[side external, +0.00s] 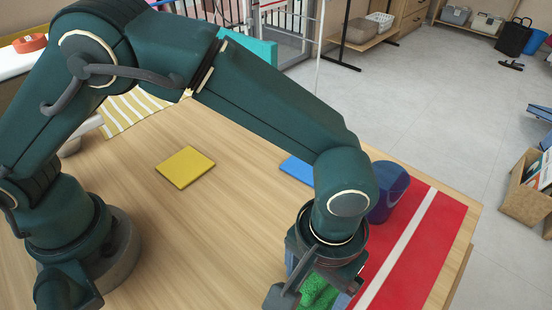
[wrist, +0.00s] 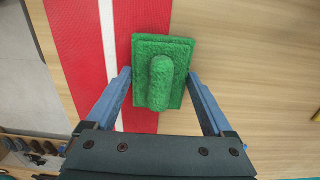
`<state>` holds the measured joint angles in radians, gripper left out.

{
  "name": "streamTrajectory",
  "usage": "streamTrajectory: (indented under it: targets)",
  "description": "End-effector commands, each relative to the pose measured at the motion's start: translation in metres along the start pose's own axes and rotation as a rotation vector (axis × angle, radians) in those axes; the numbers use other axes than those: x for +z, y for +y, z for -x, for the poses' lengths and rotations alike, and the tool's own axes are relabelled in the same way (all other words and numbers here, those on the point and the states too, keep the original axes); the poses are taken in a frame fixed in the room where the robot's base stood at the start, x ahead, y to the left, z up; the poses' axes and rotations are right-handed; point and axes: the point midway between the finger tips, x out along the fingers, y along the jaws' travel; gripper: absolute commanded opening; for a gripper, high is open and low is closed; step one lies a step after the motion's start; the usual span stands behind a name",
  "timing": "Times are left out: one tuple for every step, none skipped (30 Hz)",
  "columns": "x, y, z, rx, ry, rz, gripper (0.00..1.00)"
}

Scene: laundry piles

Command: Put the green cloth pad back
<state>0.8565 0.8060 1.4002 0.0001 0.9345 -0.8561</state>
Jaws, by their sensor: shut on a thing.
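The green cloth pad (wrist: 162,85) is a fuzzy rectangle with a raised rounded ridge along its middle. My gripper (wrist: 159,74) is shut on it, one blue finger at each side edge. In the wrist view the pad appears over the border between the red runner and bare wood. Whether it touches the surface, I cannot tell. In the side view the green pad (side external: 318,291) shows at the bottom, partly hidden by my gripper. A yellow pad (side external: 186,167) lies flat on the table at mid left. A blue pad (side external: 297,168) lies partly behind my arm.
A red runner with a white stripe (side external: 411,240) covers the table's right end. A dark blue rounded container (side external: 388,192) stands on it, close beside my wrist. A yellow-and-white striped cloth (side external: 132,108) lies at the back left. The wooden table (side external: 150,235) is clear around the yellow pad.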

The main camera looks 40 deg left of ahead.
Motion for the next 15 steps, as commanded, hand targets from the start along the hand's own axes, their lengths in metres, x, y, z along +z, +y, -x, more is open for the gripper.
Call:
streamTrajectory:
  targets:
    - [0.0,0.0,-0.002,-0.002,-0.001,0.0,0.34]
    - [0.0,0.0,-0.002,-0.001,-0.001,0.0,0.98]
    - [0.0,0.0,-0.001,-0.001,-0.001,0.0,1.0]
    - [0.0,0.0,-0.001,-0.001,-0.001,0.0,1.0]
    - [0.0,0.0,-0.001,-0.001,-0.001,0.0,1.0]
    - [0.0,0.0,-0.001,-0.001,-0.001,0.0,1.0]
    - [0.0,0.0,-0.001,-0.001,-0.001,0.0,1.0]
    - [0.0,0.0,-0.001,-0.001,-0.001,0.0,1.0]
    - [0.0,0.0,-0.001,-0.001,-0.001,0.0,1.0]
    - [0.0,0.0,0.0,0.0,0.0,0.0,1.0]
    - [0.0,0.0,0.001,0.0,0.0,0.0,1.0]
    - [0.0,0.0,0.004,0.001,0.001,0.0,1.0]
    - [0.0,0.0,0.006,0.002,0.001,0.0,1.0]
    - [-0.001,0.001,0.01,0.002,0.002,0.0,1.0]
    - [-0.001,0.001,0.016,0.003,0.003,0.0,1.0]
